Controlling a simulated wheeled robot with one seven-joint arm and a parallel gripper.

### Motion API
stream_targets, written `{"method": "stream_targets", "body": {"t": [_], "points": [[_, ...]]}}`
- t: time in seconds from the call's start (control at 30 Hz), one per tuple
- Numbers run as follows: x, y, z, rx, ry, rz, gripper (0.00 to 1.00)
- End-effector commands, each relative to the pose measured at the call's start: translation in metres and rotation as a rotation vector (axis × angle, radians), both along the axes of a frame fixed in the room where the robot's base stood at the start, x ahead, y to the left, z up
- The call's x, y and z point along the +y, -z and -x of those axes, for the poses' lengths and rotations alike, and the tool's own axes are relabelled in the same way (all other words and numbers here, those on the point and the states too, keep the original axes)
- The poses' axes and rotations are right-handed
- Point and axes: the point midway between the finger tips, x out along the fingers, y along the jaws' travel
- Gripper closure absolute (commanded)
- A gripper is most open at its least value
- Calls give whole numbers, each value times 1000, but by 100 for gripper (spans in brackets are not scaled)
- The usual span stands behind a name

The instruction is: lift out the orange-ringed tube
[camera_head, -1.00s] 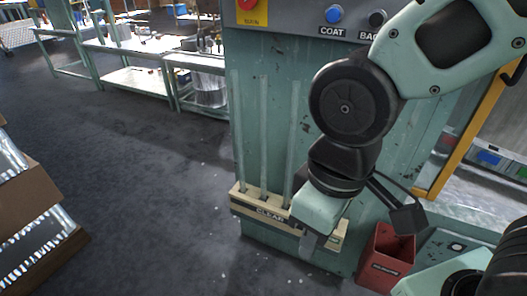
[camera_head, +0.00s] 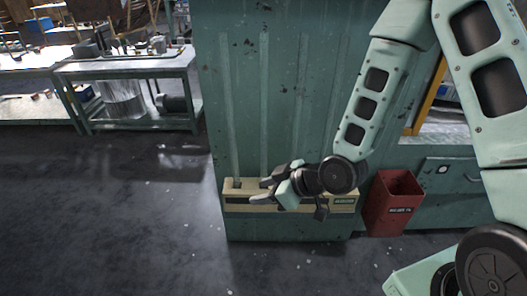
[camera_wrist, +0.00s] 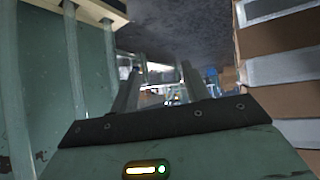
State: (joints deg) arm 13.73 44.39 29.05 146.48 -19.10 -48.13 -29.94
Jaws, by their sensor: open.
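Several tall clear glass tubes (camera_head: 264,105) stand upright against the green cabinet, their lower ends at a beige rack (camera_head: 300,203) with labels. I cannot make out an orange ring on any of them. My gripper (camera_head: 258,190) is open in front of the rack's left half, pointing left, and hides part of the rack and the tube bottoms. In the wrist view, my gripper's two fingers (camera_wrist: 158,88) have no tube visibly held between them. Tubes (camera_wrist: 74,65) run along the left of that view, beside the fingers, with part of the beige rack (camera_wrist: 98,10) at the top.
A red bin (camera_head: 393,204) stands right of the rack. The green cabinet (camera_head: 285,60) rises close behind it. Workbenches (camera_head: 125,68) stand at the back left. Cardboard boxes (camera_wrist: 275,45) fill the right of the wrist view. The floor left of the rack is clear.

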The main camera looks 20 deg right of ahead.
Motion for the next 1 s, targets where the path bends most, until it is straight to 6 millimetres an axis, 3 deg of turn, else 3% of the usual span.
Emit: {"method": "stream_targets", "body": {"t": [0.03,0.13,0.4,0.5,1.0], "points": [[-9,29,-8,-52,44,-66,53],[-27,45,-24,-196,137,-183,53],[-89,58,-41,-490,437,-359,53],[-102,57,-41,-538,497,-381,53],[-99,61,-79,-568,526,-388,53]]}}
